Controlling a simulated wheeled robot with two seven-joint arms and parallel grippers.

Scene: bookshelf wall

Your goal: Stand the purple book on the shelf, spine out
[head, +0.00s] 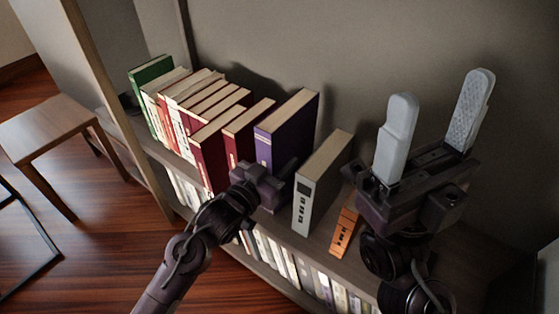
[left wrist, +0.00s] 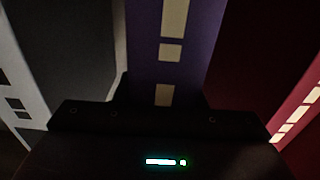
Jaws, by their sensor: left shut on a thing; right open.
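The purple book (head: 296,128) stands upright in the shelf row, its spine with pale label blocks facing out. It is right of a dark red book (head: 247,128) and left of a grey-white book (head: 318,187). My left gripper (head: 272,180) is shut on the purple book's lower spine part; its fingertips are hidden. In the left wrist view the purple spine (left wrist: 172,70) rises straight ahead, between the grey book and the red book. My right gripper (head: 440,98) is open and empty, raised at the right above the shelf.
Several red, white and green books (head: 180,95) fill the shelf's left part. A small orange book (head: 343,228) is right of the grey-white one. The bare shelf top (head: 370,262) shows beyond it. A lower shelf holds more books. A wooden stool (head: 50,125) stands at far left.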

